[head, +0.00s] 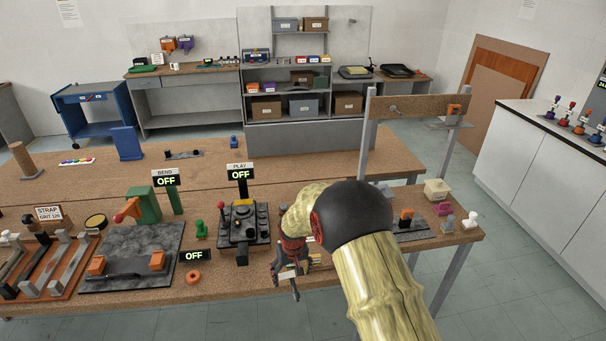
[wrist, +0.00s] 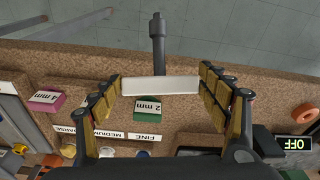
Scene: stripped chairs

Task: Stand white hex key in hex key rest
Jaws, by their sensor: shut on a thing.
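The white hex key (wrist: 160,85) is in the wrist view, with a white bar handle and a dark grey shaft (wrist: 157,42) reaching toward the top of the picture. My gripper (wrist: 161,87) is shut on the two ends of the white bar. In the head view my gripper (head: 288,275) is over the bench's front edge, right of the PLAY station, with a small white part of the key (head: 287,273) showing. I cannot tell for certain which thing is the hex key rest.
The wrist view shows a green 2 mm block (wrist: 147,105), a pink 4 mm block (wrist: 45,98) and a FINE label (wrist: 146,137) on the bench. The PLAY station (head: 243,222) stands left of my gripper. An orange ring (head: 193,277) lies at the front.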

